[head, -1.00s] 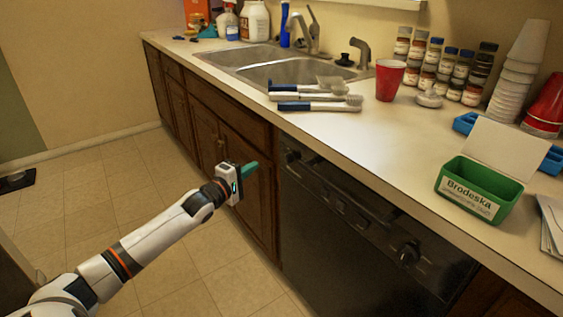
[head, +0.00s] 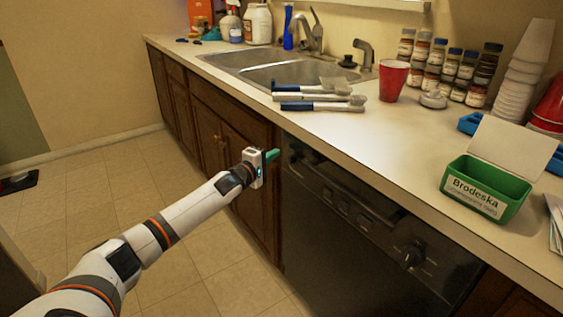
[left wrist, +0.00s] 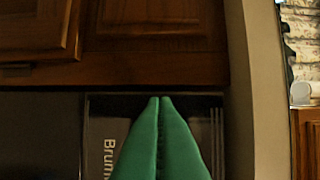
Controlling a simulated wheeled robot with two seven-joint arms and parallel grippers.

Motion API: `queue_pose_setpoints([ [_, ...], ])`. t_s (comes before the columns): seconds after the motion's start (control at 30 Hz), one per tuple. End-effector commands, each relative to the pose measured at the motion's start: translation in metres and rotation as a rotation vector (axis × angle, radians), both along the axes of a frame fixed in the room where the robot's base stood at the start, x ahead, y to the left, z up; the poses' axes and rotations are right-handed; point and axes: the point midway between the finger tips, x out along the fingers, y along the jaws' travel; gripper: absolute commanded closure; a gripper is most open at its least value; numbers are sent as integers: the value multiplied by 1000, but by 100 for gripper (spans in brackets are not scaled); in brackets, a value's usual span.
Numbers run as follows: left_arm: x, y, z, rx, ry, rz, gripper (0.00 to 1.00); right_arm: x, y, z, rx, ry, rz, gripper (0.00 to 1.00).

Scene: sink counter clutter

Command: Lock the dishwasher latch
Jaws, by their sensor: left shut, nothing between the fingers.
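The black dishwasher (head: 325,245) is built in under the counter, and its front looks closed. Its control panel has a round knob (head: 412,256) at the right. A small dark part at the panel's upper left end may be the latch, but I cannot make it out surely. My left gripper (head: 276,156) is shut and empty, its green fingertips close to that upper left corner. In the left wrist view the green fingertips (left wrist: 159,98) meet in front of the dishwasher panel (left wrist: 100,130), which bears partly hidden lettering. I cannot tell whether they touch it. My right gripper is out of view.
Wooden cabinets (head: 212,135) adjoin the dishwasher on the left. The counter edge (left wrist: 262,90) runs close beside the fingers in the left wrist view.

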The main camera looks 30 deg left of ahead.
Motion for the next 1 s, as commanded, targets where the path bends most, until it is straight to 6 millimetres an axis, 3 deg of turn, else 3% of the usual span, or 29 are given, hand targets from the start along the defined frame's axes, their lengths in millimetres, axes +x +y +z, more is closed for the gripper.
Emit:
queue_pose_setpoints([
  [0.1,13,0,1,2,-2,1,100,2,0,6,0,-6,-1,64],
  [0.47,-4,-36,-1,0,1,-2,100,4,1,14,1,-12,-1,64],
  [0.97,-6,-41,1,0,0,-1,100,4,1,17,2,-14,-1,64],
  [1.0,-7,-43,1,-2,0,-2,100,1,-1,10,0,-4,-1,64],
])
